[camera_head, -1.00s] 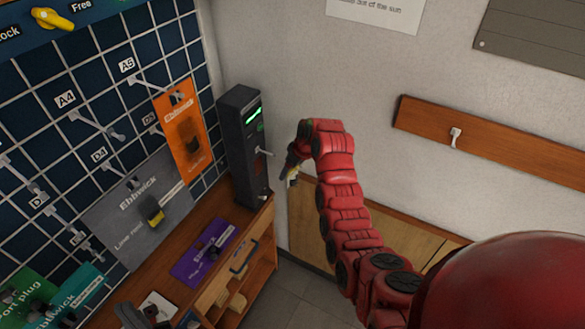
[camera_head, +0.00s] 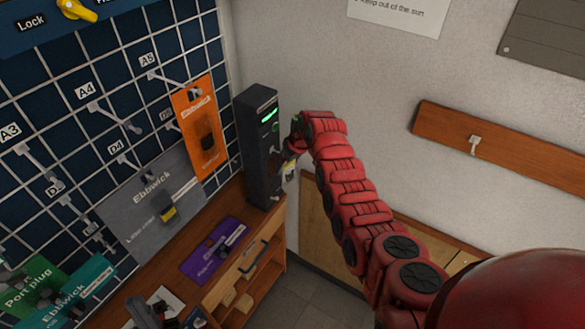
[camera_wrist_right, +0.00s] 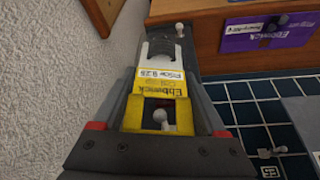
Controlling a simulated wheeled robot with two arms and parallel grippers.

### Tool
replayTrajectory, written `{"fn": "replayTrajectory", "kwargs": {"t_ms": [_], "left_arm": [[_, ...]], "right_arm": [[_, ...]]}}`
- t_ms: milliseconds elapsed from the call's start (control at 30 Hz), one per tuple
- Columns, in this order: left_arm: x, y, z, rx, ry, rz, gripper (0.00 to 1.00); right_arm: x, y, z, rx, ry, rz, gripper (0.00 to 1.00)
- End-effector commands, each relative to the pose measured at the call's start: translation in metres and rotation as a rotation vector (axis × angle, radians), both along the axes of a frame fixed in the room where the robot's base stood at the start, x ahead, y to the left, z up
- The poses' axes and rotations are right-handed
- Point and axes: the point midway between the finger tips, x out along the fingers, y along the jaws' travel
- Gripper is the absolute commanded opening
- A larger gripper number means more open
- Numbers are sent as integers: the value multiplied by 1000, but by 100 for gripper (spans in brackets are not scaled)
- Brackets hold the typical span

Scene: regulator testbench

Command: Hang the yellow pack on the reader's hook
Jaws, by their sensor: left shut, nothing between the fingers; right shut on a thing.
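The yellow pack (camera_wrist_right: 160,85) shows upside down in the right wrist view, between the fingers of my right gripper (camera_wrist_right: 165,125). My right gripper (camera_head: 290,150) is shut on it beside the dark reader (camera_head: 262,165), and the arm hides much of the pack in the head view. The reader's pale hook (camera_wrist_right: 160,117) shows within the opening at the pack's header. I cannot tell whether it passes through or whether the pack touches it. My left gripper (camera_head: 143,312) is shut and empty at the bottom left of the head view.
A grid wall with hooks carries an orange pack (camera_head: 198,135) and a grey pack (camera_head: 150,205) left of the reader. A purple pack (camera_head: 215,250) lies on the wooden bench. A wooden rail (camera_head: 500,150) with a hook is on the right wall. A lower knob (camera_wrist_right: 180,30) sits on the reader.

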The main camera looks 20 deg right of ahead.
Motion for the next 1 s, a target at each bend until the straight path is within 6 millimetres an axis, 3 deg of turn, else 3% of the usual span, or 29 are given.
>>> {"fn": "replayTrajectory", "kwargs": {"t_ms": [600, 1000], "left_arm": [[0, 0, -40, 0, 0, 0, 0], [0, 0, -47, 0, 0, 0, 0]], "right_arm": [[18, 14, -9, 0, -1, 0, 19], [19, 15, -8, 0, 0, -1, 19]]}}
